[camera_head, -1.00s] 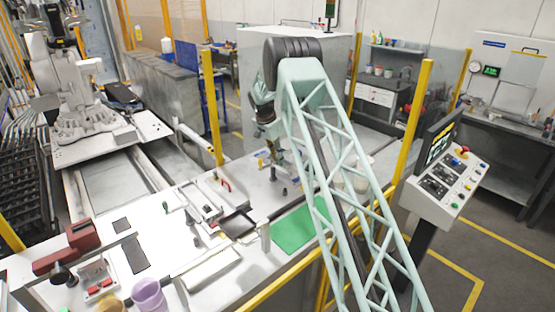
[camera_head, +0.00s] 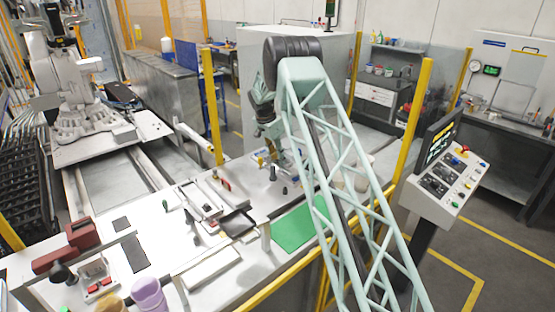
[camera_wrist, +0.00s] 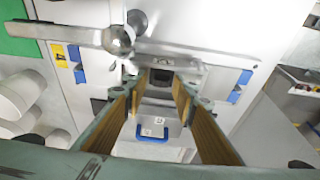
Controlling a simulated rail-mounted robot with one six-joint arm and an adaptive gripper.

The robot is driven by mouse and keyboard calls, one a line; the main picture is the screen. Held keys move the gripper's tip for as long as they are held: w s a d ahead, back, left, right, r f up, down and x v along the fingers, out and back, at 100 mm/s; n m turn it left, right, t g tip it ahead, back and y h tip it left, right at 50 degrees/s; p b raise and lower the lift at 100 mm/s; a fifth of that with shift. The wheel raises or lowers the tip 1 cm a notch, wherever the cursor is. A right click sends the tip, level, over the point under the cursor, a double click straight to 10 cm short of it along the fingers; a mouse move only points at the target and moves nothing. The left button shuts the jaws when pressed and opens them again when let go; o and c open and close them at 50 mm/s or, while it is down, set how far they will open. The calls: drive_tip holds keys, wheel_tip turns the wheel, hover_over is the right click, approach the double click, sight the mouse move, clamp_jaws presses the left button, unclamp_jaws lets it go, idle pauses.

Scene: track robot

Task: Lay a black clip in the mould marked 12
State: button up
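My gripper (camera_wrist: 161,85) points down over a metal fixture (camera_wrist: 155,108) in the wrist view. Its two tan-padded fingers stand apart with a gap between the tips. A small dark square (camera_wrist: 162,76) shows in the gap, below or between the tips; I cannot tell if it is a black clip. In the head view my arm hides the gripper tips.
White cylinders (camera_wrist: 18,94) stand left.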

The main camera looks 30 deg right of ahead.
drive_tip(key=shift+r, duration=0.1)
drive_tip(key=b+v, duration=0.1)
drive_tip(key=v, duration=1.1)
drive_tip(key=shift+a, duration=0.1)
idle(0.5)
